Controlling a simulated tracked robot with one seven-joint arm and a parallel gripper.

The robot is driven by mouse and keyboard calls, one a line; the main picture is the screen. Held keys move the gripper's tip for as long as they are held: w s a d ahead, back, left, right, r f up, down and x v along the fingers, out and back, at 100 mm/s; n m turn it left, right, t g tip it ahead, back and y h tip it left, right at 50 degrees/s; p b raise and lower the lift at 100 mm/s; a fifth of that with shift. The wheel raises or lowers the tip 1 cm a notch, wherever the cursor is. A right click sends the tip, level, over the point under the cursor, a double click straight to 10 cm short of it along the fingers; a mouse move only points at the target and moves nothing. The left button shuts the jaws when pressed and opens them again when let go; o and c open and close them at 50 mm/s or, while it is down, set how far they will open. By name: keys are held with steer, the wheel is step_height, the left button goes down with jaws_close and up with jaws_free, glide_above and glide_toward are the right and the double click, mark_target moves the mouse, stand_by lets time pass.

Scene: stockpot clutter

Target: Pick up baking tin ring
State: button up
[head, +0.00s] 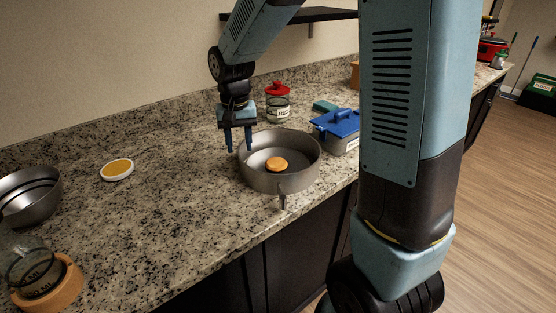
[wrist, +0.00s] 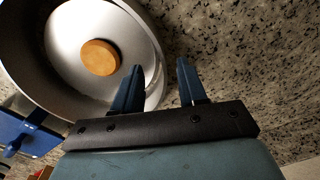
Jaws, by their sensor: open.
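The baking tin ring (head: 261,180) is a round grey metal ring with a latch on its near side, standing on the granite counter. A small orange-brown disc (head: 276,164) lies inside it; a smooth grey floor shows around the disc. My gripper (head: 239,148) points down at the ring's back-left rim, open and empty. In the wrist view the ring (wrist: 152,55) fills the upper left, and its rim passes between the fingertips of my gripper (wrist: 159,64). One finger is on the inner side, the other over bare counter. Contact cannot be told.
A blue-lidded container (head: 338,125) stands close to the right of the ring, with a red-lidded jar (head: 277,105) behind. A yellow-topped white disc (head: 117,170), metal bowl (head: 32,190) and wooden ring (head: 62,287) lie left. Counter left of the ring is clear.

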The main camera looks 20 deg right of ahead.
mark_target(240, 152)
steer(key=shift+w+f, duration=0.15)
steer(key=shift+f, duration=3.2)
steer(key=shift+c, duration=0.4)
jaws_close()
